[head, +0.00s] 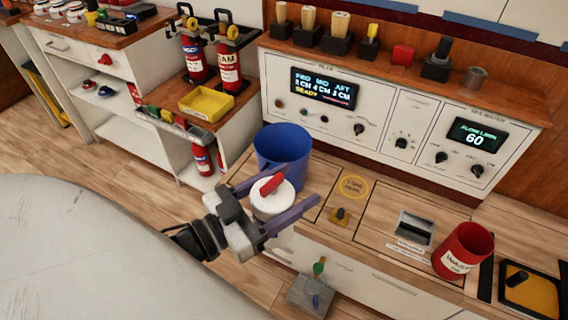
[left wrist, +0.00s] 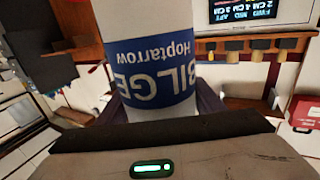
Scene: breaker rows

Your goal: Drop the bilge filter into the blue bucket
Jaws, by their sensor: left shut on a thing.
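The bilge filter is a white cylinder (head: 271,199) with a red top. In the left wrist view its blue label (left wrist: 152,75) reads BILGE upside down. My left gripper (head: 285,197) is shut on the filter, with a purple finger on either side of it. The blue bucket (head: 283,158) stands on the wooden counter just behind the filter in the head view. The filter and a finger cover the bucket's lower front. Whether the filter touches the bucket I cannot tell. My right gripper is in neither view.
A red waste bucket (head: 463,250) stands at the right of the counter (head: 375,212). A yellow tray (head: 206,103) sits on the lower bench, with fire extinguishers (head: 229,66) behind it. A control panel (head: 378,112) rises behind the counter. A small valve lever (head: 318,270) is below the front edge.

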